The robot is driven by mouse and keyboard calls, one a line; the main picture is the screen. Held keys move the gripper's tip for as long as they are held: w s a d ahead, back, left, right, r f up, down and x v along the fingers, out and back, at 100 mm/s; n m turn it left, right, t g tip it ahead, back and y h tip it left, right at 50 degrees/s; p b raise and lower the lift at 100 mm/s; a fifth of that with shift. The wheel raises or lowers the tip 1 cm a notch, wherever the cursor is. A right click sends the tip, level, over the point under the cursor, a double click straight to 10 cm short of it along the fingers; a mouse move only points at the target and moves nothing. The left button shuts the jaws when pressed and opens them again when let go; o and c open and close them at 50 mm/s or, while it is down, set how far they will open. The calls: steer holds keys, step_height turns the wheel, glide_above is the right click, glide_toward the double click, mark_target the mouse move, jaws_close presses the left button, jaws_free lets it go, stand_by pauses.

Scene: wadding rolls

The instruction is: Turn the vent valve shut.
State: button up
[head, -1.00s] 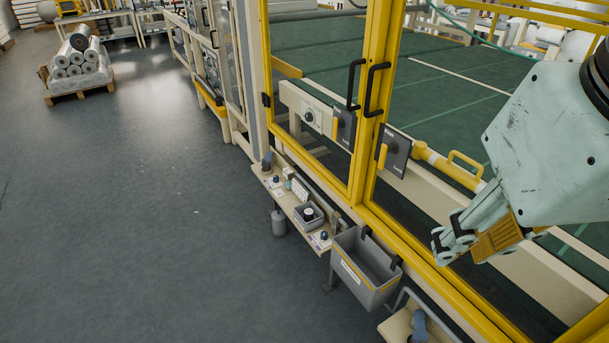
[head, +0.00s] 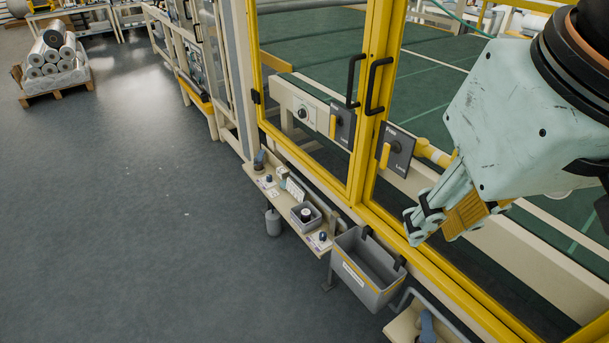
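No part is clearly readable as the vent valve. Two dark grey plates with small lettering are at the yellow-framed doors: a left plate with an upright yellow lever (head: 333,126), and a right plate with a yellow lever (head: 385,155), slightly tilted. A yellow pipe (head: 430,151) runs behind the right door frame, partly hidden by my arm. My gripper (head: 413,226) is at the right, below and right of the right plate, its fingers pointing down-left. It appears apart from both levers. I see nothing held, but the gap between the fingertips is not clear.
Two black door handles (head: 376,86) stick out above the plates. A narrow shelf (head: 262,186) carries small items, with a grey bin (head: 365,270) beside it. A pallet of rolls (head: 55,62) stands far left. The floor (head: 130,220) is clear.

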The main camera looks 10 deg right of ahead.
steer(key=shift+o, duration=0.4)
steer(key=shift+w, duration=0.1)
steer(key=w+f+n+g, duration=0.1)
steer(key=w+f, duration=0.1)
steer(key=w, duration=2.2)
steer(key=w+f+g, duration=0.1)
steer(key=w+f, duration=0.5)
steer(key=w, duration=0.3)
steer(key=w+f, duration=0.6)
steer(key=w, duration=0.3)
steer(key=w+f+n+g, duration=0.1)
steer(key=w+f, duration=0.6)
steer(key=f, duration=0.4)
steer(key=w+f+n, duration=0.1)
steer(key=w+f, duration=0.6)
steer(key=f, duration=0.4)
steer(key=w+f, duration=0.2)
steer(key=f, duration=1.1)
steer(key=w+f+g, duration=0.1)
steer(key=w+f, duration=0.2)
steer(key=f, duration=1)
steer(key=shift+f+n+b, duration=0.3)
steer(key=shift+b, duration=0.05)
steer(key=shift+w+f, duration=0.1)
